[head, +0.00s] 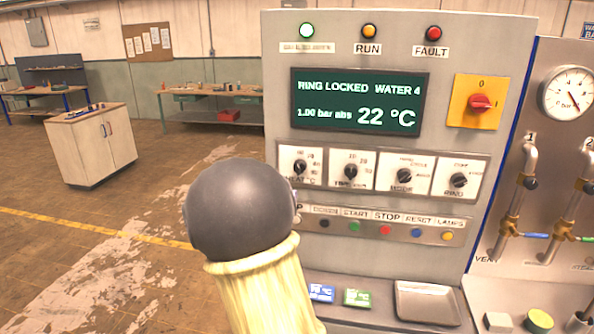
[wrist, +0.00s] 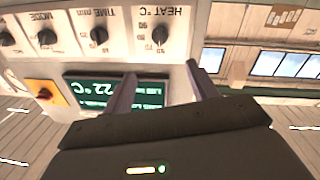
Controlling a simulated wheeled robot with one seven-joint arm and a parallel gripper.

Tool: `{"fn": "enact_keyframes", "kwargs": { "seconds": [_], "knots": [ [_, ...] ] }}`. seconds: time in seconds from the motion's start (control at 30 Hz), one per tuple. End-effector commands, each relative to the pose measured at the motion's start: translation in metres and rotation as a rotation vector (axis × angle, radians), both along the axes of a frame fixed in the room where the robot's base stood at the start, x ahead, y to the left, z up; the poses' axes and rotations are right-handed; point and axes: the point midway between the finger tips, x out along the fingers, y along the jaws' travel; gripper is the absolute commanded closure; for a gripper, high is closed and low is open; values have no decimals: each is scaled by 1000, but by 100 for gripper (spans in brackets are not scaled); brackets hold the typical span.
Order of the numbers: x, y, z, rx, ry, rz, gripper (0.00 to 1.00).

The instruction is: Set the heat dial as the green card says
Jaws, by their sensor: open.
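The heat dial (head: 300,166) is a black knob on a white plate, leftmost in the panel's dial row. It also shows upside down in the wrist view (wrist: 160,32), with numbers around it; I cannot read its setting surely. The green card (head: 357,298) lies on the ledge below the panel, and its print is too small to read. My gripper (wrist: 160,68) is open and empty, its two fingers apart with the heat dial in line between and beyond their tips. They look clear of the knob. In the head view my arm hides the gripper.
Time (head: 352,170), mode (head: 404,176) and ring (head: 458,181) dials sit right of heat. Buttons run below. The display (head: 358,101) reads 22 °C. A blue card (head: 321,292) and metal tray (head: 428,302) are on the ledge. Open floor lies left.

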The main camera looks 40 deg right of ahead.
Motion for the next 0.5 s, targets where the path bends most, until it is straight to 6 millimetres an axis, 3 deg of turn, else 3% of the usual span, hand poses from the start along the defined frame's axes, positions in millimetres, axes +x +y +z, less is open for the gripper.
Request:
{"fn": "enact_keyframes", "kwargs": {
  "seconds": [0.27,0.5],
  "knots": [
    [12,-17,2,-1,1,-2,42],
    [36,-52,2,0,3,-2,42]
  ]
}}
